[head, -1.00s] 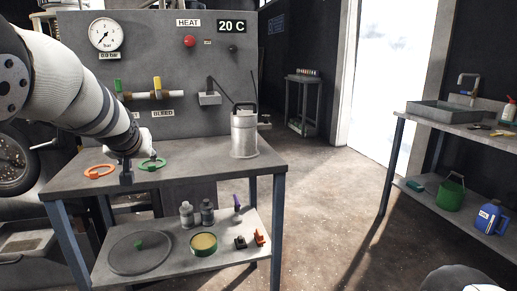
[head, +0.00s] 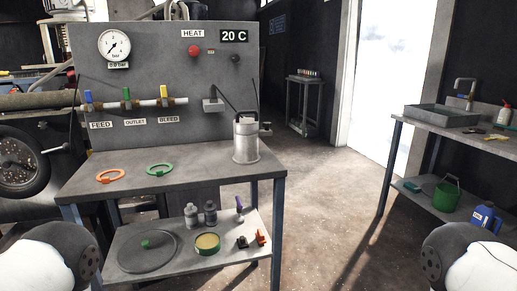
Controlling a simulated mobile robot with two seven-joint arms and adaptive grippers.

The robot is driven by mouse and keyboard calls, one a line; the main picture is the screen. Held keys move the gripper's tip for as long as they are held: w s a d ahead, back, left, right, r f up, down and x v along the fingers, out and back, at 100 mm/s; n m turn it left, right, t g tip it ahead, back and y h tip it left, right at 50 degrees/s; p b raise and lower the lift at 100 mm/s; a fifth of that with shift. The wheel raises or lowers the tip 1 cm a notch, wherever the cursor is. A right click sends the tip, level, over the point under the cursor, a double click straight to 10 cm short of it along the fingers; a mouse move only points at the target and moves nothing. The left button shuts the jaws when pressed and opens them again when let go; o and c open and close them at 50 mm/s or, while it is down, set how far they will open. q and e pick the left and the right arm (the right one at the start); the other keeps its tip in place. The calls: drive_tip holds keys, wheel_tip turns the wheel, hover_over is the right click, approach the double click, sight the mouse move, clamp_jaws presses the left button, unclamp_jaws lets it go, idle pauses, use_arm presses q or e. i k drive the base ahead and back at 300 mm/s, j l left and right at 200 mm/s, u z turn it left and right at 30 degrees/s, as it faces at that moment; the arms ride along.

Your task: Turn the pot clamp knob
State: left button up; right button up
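The pot (head: 246,145) is a grey metal cylinder with a narrower top and a loop handle. It stands upright at the right end of the bench. A small dark clamp knob (head: 266,130) sticks out on its right side, near the top; its turn position is too small to read. My arms show only as rounded white and black links in the bottom left and bottom right corners. Neither gripper is in view, and nothing of mine is near the pot.
A panel (head: 160,70) with gauge and valves stands behind. The lower shelf (head: 180,258) holds a round lid, bottles and small parts. A sink bench (head: 465,146) is at right.

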sight(267, 124)
drive_tip(key=i+l+u, duration=0.1)
drive_tip(key=l, duration=0.25)
drive_tip(key=i+l, duration=0.2)
drive_tip(key=l, duration=0.15)
drive_tip(key=i+l+u, duration=0.15)
drive_tip(key=l, duration=0.2)
drive_tip(key=i+l+u, duration=0.1)
drive_tip(key=l, duration=0.25)
drive_tip(key=i+l, duration=0.15)
drive_tip(key=l, duration=0.25)
drive_tip(key=u, duration=0.05)
